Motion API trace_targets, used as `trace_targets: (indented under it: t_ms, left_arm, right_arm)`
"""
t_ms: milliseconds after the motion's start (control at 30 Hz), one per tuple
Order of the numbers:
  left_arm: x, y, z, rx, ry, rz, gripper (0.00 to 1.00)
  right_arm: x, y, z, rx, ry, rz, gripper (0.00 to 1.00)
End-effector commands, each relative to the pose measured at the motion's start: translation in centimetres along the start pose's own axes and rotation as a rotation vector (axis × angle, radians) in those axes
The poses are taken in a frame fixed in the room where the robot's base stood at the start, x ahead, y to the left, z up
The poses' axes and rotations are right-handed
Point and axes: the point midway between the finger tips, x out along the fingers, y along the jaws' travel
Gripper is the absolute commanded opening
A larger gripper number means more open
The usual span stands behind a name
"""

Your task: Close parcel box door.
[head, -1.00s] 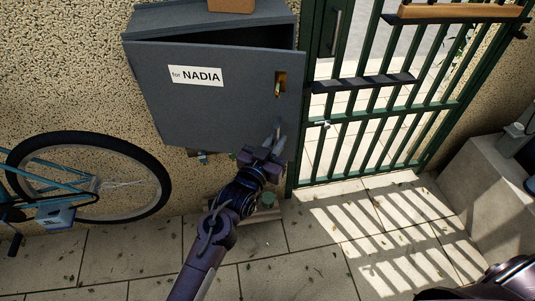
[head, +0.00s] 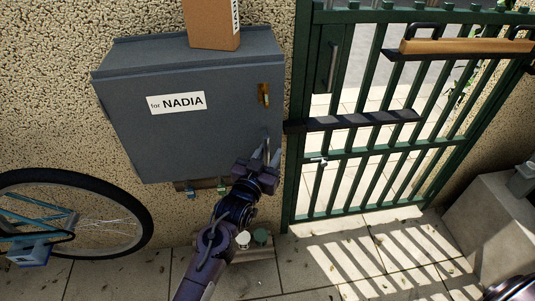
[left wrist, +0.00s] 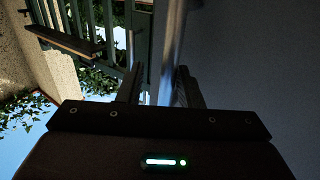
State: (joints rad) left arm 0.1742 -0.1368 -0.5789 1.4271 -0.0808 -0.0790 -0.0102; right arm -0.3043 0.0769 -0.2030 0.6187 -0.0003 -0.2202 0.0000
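The grey parcel box (head: 150,48) is on the wall, with its door (head: 200,130) marked "for NADIA". The door looks flush with the box front or nearly so; a small remaining gap cannot be ruled out. A brass latch plate (head: 264,94) is at the door's upper right. My left gripper (head: 267,150) is at the door's lower right edge. My right gripper is out of view.
A cardboard parcel (head: 210,22) stands on top of the box. A green barred gate (head: 385,150) with shelves is close on the right. A bicycle (head: 75,220) leans at the left. Small pots (head: 260,237) stand on a low ledge below the box.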

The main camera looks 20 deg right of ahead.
Motion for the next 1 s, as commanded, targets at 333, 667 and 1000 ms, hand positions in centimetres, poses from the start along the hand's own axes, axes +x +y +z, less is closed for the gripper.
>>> trace_targets:
  t_ms: [333, 667, 1000]
  left_arm:
    - [-1.5, -0.2, 0.2, 0.001, -0.001, -0.004, 0.33]
    - [-6.5, 0.0, 0.2, 0.001, -0.001, 0.0, 0.33]
    - [-7.7, 0.1, 0.0, 0.0, -0.001, 0.0, 0.33]
  right_arm:
    - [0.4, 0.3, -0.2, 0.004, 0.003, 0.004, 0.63]
    - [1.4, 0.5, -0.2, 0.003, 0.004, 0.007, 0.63]
    - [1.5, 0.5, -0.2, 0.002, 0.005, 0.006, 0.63]
